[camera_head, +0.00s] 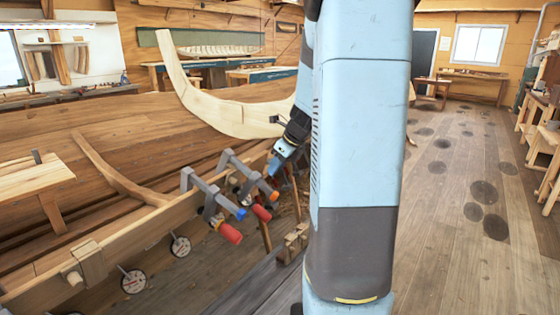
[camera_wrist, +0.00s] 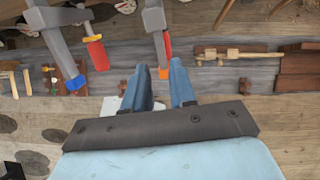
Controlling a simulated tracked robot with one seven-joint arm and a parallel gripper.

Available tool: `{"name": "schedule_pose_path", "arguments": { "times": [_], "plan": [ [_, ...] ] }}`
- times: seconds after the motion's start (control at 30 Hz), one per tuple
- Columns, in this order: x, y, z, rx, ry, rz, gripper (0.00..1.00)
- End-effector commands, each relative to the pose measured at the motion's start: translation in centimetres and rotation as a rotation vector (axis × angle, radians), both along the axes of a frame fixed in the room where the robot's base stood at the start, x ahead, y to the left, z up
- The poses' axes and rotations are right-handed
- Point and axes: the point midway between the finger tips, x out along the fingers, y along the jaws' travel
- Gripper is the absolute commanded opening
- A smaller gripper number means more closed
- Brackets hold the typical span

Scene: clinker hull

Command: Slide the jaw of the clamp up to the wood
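Two grey bar clamps sit on the hull's upper edge. The nearer clamp (camera_head: 208,194) has a blue bar end and a red handle; it is at the upper left in the wrist view (camera_wrist: 55,42). The farther clamp (camera_head: 245,174) has an orange bar end and a red handle; in the wrist view (camera_wrist: 154,22) its bar points towards me. My gripper (camera_head: 274,166) is above the farther clamp's outer end. In the wrist view its blue fingers (camera_wrist: 162,72) are apart, with the orange end in line with the gap. Contact cannot be told. The jaws' fit against the wood is unclear.
The planked hull (camera_head: 110,130) fills the left, with a pale curved timber (camera_head: 215,110) behind my gripper. Round weights (camera_head: 133,281) hang along its side. A grey bench (camera_wrist: 235,80) with wooden tools lies below the clamps. Open floor (camera_head: 450,200) is at right.

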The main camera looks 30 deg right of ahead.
Motion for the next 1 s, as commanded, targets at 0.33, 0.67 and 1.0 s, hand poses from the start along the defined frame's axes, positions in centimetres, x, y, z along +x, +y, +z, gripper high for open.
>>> {"name": "schedule_pose_path", "arguments": {
  "times": [0.33, 0.67, 1.0],
  "plan": [
    [1.5, 0.8, -3.0, 0.001, 0.003, 0.002, 0.26],
    [2.9, 1.4, -5.7, 0.001, 0.003, 0.001, 0.26],
    [3.7, 1.8, -7.3, 0.000, 0.001, 0.000, 0.26]
  ]
}}
